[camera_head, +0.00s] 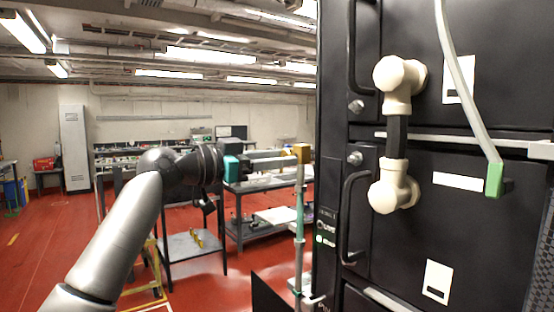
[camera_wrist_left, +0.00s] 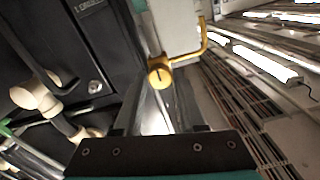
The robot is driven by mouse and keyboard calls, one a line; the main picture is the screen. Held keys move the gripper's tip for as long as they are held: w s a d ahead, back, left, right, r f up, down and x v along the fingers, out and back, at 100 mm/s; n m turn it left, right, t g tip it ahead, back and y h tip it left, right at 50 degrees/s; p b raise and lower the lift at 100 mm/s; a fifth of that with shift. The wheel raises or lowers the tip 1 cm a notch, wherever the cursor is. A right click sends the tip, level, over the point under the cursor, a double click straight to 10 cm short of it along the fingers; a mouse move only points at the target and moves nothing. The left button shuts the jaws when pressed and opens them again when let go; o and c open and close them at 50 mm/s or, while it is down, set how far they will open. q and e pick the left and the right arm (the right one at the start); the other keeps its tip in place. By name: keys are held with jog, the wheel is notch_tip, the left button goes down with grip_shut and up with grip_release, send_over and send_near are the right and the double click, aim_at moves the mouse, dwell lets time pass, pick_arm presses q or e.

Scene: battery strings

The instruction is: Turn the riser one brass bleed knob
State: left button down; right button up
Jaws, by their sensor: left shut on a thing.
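The brass bleed knob (camera_head: 302,152) is a small gold-coloured piece at the top of the thin vertical riser pipe (camera_head: 299,225), beside the black cabinet. My left gripper (camera_head: 294,156) reaches in from the left, its fingers level and shut on the knob. In the left wrist view, the round brass knob (camera_wrist_left: 160,73) has a dark slot in its face and sits at the far end of my fingers. A yellow bent bar (camera_wrist_left: 192,50) shows beside it. The exact finger contact is partly hidden. My right gripper is not in view.
The black battery cabinet (camera_head: 460,230) stands close on the right, with handles, cream pipe elbows (camera_head: 396,186) and a pale hose with a green end (camera_head: 494,180). A grey workbench (camera_head: 250,225) stands behind my arm. Open red floor lies to the left.

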pick_arm(q)
jog(key=c, duration=0.5)
grip_release()
jog(key=shift+a, duration=0.1)
jog(key=b+v, duration=0.2)
jog(key=v, duration=1.3)
jog(key=shift+b, duration=0.4)
